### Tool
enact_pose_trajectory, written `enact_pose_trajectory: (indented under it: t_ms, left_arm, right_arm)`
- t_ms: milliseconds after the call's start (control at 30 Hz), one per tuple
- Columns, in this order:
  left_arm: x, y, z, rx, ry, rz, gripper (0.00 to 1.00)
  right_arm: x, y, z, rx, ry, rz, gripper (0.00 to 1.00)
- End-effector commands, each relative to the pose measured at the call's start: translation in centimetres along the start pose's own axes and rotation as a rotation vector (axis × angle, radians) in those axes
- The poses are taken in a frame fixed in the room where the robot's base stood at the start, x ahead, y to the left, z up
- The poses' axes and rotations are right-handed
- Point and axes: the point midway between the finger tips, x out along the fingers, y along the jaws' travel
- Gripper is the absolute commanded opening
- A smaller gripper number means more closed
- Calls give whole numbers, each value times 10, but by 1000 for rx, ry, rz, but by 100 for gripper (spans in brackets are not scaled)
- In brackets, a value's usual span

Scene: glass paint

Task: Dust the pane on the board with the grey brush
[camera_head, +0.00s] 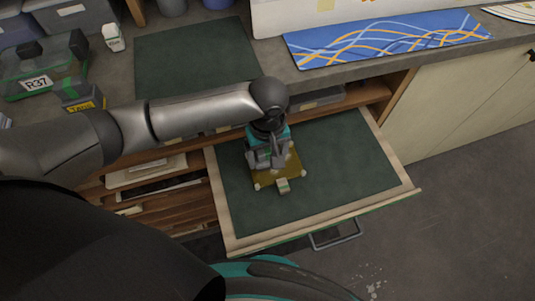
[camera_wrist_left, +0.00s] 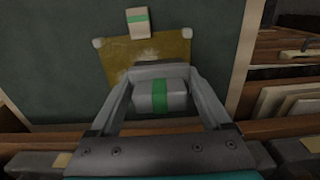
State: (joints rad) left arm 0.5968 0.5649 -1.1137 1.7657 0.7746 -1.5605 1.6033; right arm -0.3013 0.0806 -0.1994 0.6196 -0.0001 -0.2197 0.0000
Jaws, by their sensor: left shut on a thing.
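The amber pane (camera_head: 291,168) lies on the dark green pull-out board (camera_head: 345,150), with pale pads at visible corners. In the left wrist view the pane (camera_wrist_left: 176,50) shows whitish dusty patches. My left gripper (camera_head: 265,160) is over the pane's back left part. In the wrist view the left gripper (camera_wrist_left: 160,72) is shut on the grey brush (camera_wrist_left: 145,97), a grey block with a green band. The brush's lower end is hidden, so I cannot tell whether it touches the pane. A small pale block with a green stripe (camera_head: 283,186) sits at the pane's front edge. My right gripper is out of view.
The board has a pale wooden rim (camera_head: 300,232) and a front handle (camera_head: 336,236). The worktop behind holds a green mat (camera_head: 195,60), a blue patterned mat (camera_head: 390,40), a box marked R37 (camera_head: 42,75) and a white bottle (camera_head: 113,38). The board's right side is clear.

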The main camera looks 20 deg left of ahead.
Motion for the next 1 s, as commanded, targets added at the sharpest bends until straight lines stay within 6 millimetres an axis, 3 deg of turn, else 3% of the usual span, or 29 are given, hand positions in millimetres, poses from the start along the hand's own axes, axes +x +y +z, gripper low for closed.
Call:
enact_pose_trajectory:
  t_ms: [1000]
  left_arm:
    - [19,0,0,0,-1,1,37]
  right_arm:
    - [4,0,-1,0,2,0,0]
